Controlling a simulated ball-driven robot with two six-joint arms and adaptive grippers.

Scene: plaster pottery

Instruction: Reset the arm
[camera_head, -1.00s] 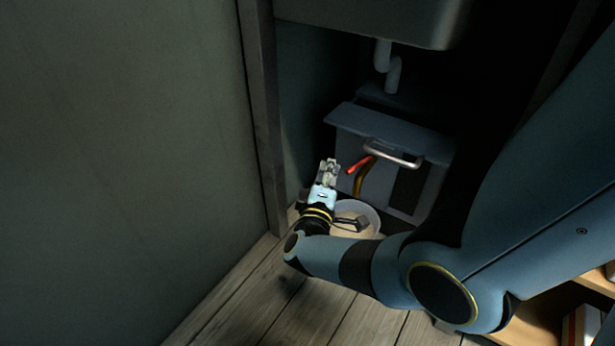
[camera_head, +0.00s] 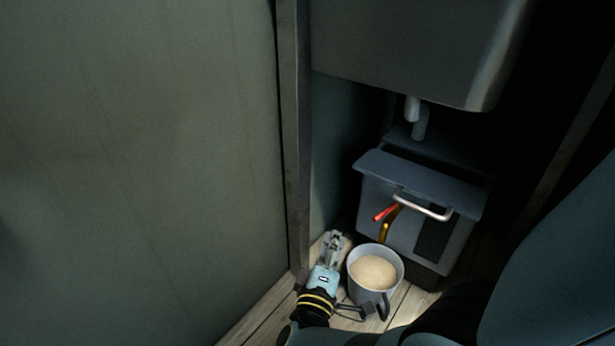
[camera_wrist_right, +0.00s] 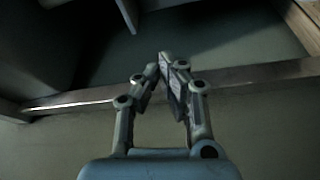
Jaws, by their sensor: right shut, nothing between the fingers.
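My right gripper (camera_head: 335,240) is low in the head view, just left of a grey bucket and apart from its rim as far as I can see. In the right wrist view my right gripper (camera_wrist_right: 163,62) has its fingertips together with nothing between them. My right arm runs along the bottom and right of the head view. My left gripper is in neither view.
The bucket (camera_head: 359,298) holds pale beige material and stands on the plank floor (camera_head: 262,318). Behind it is a grey box (camera_head: 408,222) with a metal handle and a red-tipped spout. A sink (camera_head: 415,45) and pipe hang above. A post (camera_head: 294,150) and wall stand at the left.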

